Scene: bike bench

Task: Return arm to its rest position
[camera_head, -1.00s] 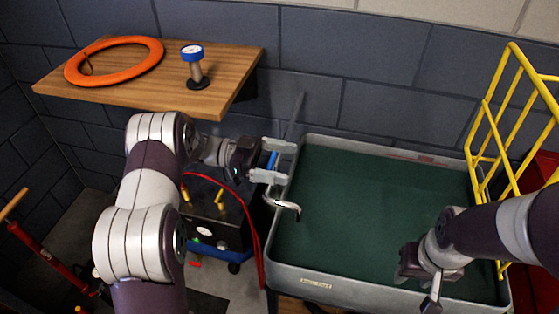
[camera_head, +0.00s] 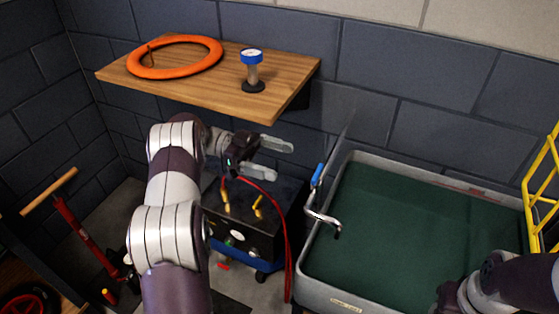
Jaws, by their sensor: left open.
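My left arm comes up from the bottom left. Its gripper (camera_head: 283,160) is open and empty, with its two grey fingers apart and pointing right. It is above the black box and just left of the tap (camera_head: 323,221), clear of the tap's blue lever (camera_head: 317,175). My right arm is at the bottom right corner. Its gripper (camera_head: 449,297) is mostly cut off by the frame edge, so its fingers do not show.
A green-lined basin (camera_head: 306,284) stands at right. A wooden shelf (camera_head: 190,98) holds an orange ring (camera_head: 211,58) and a blue-topped gauge (camera_head: 251,57). A black box (camera_head: 243,241) with a red cable (camera_head: 289,255) and a red pump (camera_head: 85,240) stand on the floor. A yellow rack (camera_head: 536,188) is at far right.

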